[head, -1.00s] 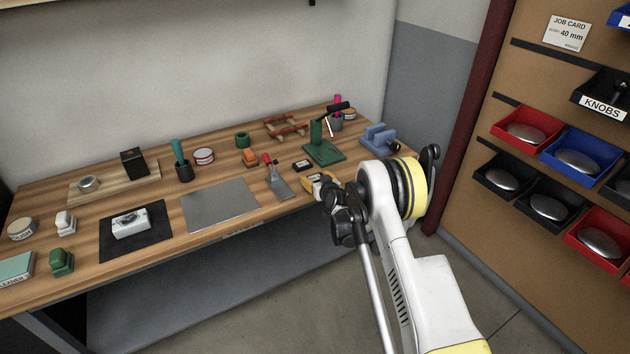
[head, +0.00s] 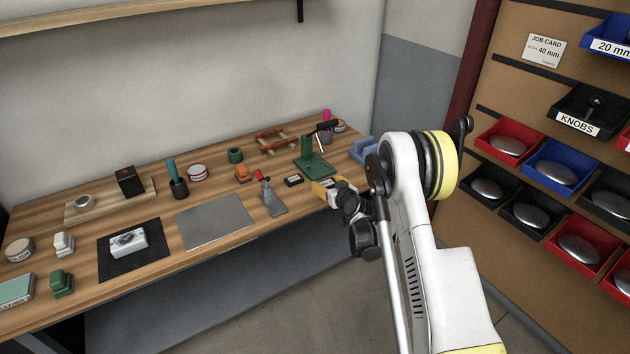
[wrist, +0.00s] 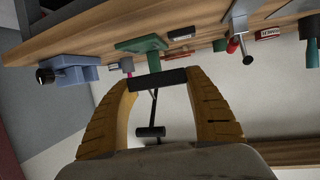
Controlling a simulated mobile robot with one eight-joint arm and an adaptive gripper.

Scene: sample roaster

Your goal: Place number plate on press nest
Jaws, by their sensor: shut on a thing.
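The green press (head: 314,164), with an upright column and a dark lever, stands at the right part of the bench. In the wrist view its green base (wrist: 140,45) shows upside down beyond my fingertips. My gripper (head: 330,189), with yellow fingers, is at the bench's front edge, in front of the press and apart from it. In the wrist view my gripper (wrist: 159,88) is shut on a dark flat bar, the number plate (wrist: 158,78), seen edge-on between the fingertips. I cannot make out its face or the press nest.
A small black block (head: 293,180) and a red-handled clamp (head: 269,196) lie left of the press. A blue vise (head: 363,150) stands to its right. A grey sheet (head: 213,222) covers the bench middle. Bins hang on the right wall.

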